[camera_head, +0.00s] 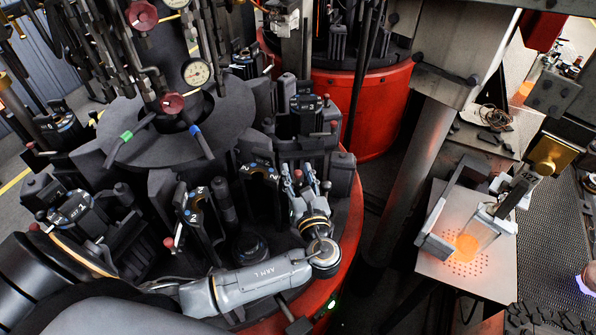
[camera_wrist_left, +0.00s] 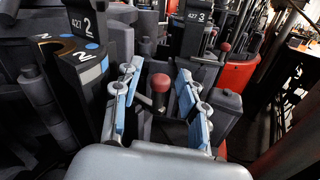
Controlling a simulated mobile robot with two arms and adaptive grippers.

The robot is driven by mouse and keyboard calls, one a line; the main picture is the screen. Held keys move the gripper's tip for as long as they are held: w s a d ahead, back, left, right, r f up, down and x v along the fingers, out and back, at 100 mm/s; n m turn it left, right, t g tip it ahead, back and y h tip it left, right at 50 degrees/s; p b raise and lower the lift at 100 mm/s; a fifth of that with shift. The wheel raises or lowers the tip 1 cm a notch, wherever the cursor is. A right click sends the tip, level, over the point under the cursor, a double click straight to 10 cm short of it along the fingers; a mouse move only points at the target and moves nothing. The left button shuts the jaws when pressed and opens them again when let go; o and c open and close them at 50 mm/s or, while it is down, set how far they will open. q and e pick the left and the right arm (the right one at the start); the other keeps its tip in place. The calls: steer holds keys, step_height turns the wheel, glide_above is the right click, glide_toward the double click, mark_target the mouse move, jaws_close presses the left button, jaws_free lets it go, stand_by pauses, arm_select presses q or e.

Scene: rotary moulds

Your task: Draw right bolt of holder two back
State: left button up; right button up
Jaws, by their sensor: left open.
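Holder two is a dark block marked 2 with blue dots; it stands left of my gripper in the head view (camera_head: 258,172) and at the left of the left wrist view (camera_wrist_left: 82,48). A bolt with a red ball knob (camera_wrist_left: 160,83) stands right of the block, on a grey stem. My left gripper (camera_head: 305,177) is open. In the left wrist view its two blue-padded fingers (camera_wrist_left: 157,92) lie on either side of the red knob, with a visible gap on both sides. The lower stem is partly hidden by the gripper body. My right gripper is not in view.
Holder three (camera_wrist_left: 193,30) stands behind, with another red knob (camera_wrist_left: 225,47) close by. Dark mould parts crowd around the gripper. A central column with a round dark plate (camera_head: 175,120) rises to the left. A plate with glowing glass (camera_head: 467,245) is at the right.

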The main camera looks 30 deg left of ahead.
arm_select(q)
jaws_close()
steer(key=d, duration=0.3)
steer(key=shift+w+d+p, duration=0.15)
steer(key=shift+w+p, duration=0.1)
steer(key=shift+p, duration=0.1)
steer(key=shift+c, duration=0.8)
jaws_free()
steer(key=shift+f, duration=0.1)
steer(key=shift+o, duration=0.8)
steer(key=shift+d, duration=0.2)
steer(key=v, duration=1.2)
steer(key=shift+s, duration=0.1)
